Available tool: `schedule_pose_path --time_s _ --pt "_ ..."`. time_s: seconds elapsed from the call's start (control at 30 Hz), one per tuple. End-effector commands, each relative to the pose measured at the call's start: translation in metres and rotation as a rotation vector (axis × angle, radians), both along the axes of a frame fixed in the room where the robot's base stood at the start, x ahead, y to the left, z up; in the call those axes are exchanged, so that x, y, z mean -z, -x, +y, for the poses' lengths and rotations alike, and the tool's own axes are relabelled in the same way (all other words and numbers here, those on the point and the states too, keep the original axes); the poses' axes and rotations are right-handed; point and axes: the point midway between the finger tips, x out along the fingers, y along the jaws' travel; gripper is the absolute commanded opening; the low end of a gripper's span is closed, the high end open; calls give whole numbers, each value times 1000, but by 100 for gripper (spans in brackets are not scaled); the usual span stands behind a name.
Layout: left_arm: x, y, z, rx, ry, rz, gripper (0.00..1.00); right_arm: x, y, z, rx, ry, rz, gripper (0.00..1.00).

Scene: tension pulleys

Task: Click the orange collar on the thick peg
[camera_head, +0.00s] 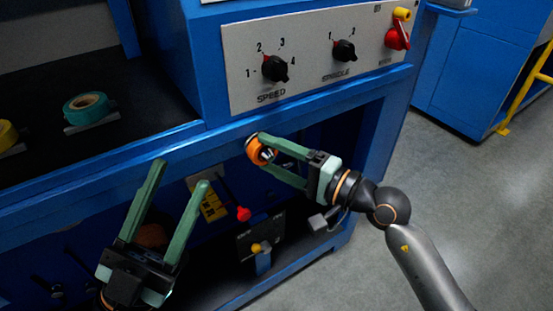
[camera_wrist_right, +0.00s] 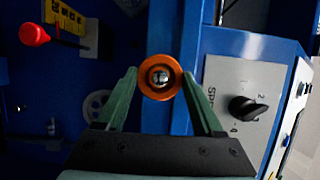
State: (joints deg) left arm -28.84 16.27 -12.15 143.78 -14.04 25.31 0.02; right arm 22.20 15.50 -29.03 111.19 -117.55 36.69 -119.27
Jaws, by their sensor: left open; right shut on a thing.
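The orange collar (camera_head: 257,156) is a ring with a pale, shiny centre. My right gripper (camera_head: 265,152) is shut on it, in front of the blue frame below the control panel. In the right wrist view the collar (camera_wrist_right: 146,84) faces the camera between the tips of my right gripper (camera_wrist_right: 159,77), and a silver round part shows in its hole. I cannot tell whether that part belongs to the collar or lies behind it. I cannot make out the thick peg for certain. My left gripper (camera_head: 181,175) is open and empty at the lower left.
The grey panel (camera_head: 310,60) with black knobs and a red switch (camera_head: 397,38) is above the right gripper. Below are a red knob (camera_head: 243,214) and a yellow-tipped part (camera_head: 257,248). A teal roll (camera_head: 87,106) lies on the dark shelf. A grey wheel (camera_wrist_right: 95,104) shows in the wrist view.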

Motion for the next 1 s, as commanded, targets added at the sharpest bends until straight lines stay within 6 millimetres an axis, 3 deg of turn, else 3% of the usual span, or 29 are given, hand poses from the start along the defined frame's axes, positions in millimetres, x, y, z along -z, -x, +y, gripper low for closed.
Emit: schedule_pose_path --time_s 1.0 --pt "1 -1 1 -5 10 -1 50 0 -6 4 1 -1 -1 14"
